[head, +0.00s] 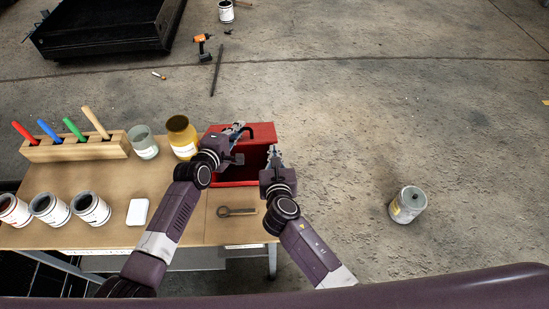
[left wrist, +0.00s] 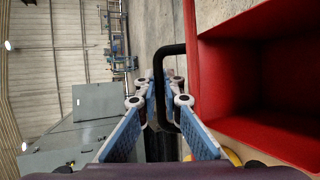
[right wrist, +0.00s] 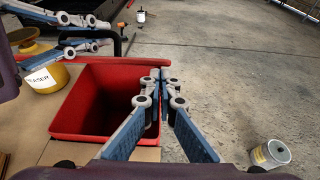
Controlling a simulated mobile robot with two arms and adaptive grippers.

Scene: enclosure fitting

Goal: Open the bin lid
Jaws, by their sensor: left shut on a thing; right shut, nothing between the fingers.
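The red bin (head: 236,183) stands at the right end of the table, and its dark inside shows. Its red lid (head: 264,130) is raised at the far side, with a black handle (left wrist: 168,47) on it. My left gripper (head: 239,131) is shut on the handle; in the left wrist view the bar passes between its fingers (left wrist: 163,95). My right gripper (head: 273,153) is shut and empty over the bin's right side. The right wrist view shows its closed fingers (right wrist: 160,78) in front of the open red bin (right wrist: 78,100). The lid's exact angle is hard to tell.
A yellow jar (head: 182,136) and a clear glass jar (head: 143,141) stand just left of the bin. A wrench (head: 237,211) lies in front of it. A wooden rack (head: 75,147) and several cans are farther left. A can (head: 408,204) stands on the open floor at right.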

